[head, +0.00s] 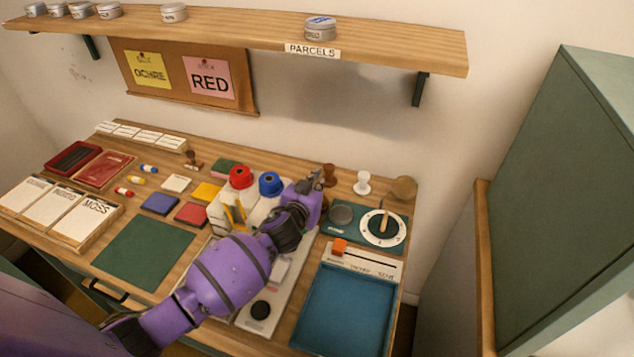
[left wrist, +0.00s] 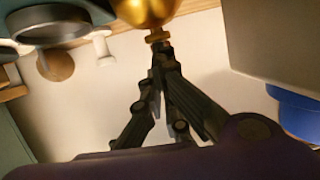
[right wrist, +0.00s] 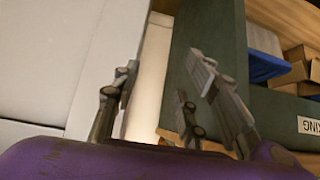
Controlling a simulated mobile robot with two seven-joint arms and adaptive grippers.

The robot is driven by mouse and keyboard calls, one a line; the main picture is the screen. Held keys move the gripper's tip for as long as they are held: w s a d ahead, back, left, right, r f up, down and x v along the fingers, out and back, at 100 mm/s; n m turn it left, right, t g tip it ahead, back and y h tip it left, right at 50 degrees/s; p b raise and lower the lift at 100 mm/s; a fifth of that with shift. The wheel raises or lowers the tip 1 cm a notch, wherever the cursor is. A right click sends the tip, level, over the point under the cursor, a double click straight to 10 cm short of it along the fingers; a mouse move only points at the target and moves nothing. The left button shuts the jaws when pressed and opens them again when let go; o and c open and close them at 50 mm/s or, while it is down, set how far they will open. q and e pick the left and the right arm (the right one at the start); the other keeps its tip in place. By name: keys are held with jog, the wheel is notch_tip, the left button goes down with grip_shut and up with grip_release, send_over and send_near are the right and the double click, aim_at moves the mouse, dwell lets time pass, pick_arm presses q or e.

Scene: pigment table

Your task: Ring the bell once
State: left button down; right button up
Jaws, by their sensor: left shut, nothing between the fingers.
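The gold bell (left wrist: 148,10) shows in the left wrist view at the top edge, with a small knob (left wrist: 158,36) toward my fingers. My left gripper (left wrist: 161,48) is shut and empty, with its fingertips at the knob; I cannot tell whether they touch it. In the head view my left gripper (head: 317,181) is over the back of the table, and the bell is hidden there behind the gripper and arm. My right gripper (right wrist: 162,78) is open and empty, away from the table in the right wrist view.
A dial (head: 383,228) and a blue tray (head: 342,309) are to the right. Red (head: 241,177) and blue (head: 270,183) round-topped items stand left of it. A shelf (head: 240,29) hangs above.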

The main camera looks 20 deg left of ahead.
pick_arm(q)
jog(key=r+p, duration=0.2)
jog(key=r, duration=0.2)
jog(key=shift+w+r, duration=0.15)
jog(key=shift+w, duration=0.05)
jog(key=v, duration=1)
pick_arm(e)
jog(key=shift+r, duration=0.9)
pick_arm(q)
jog(key=shift+d, duration=0.15)
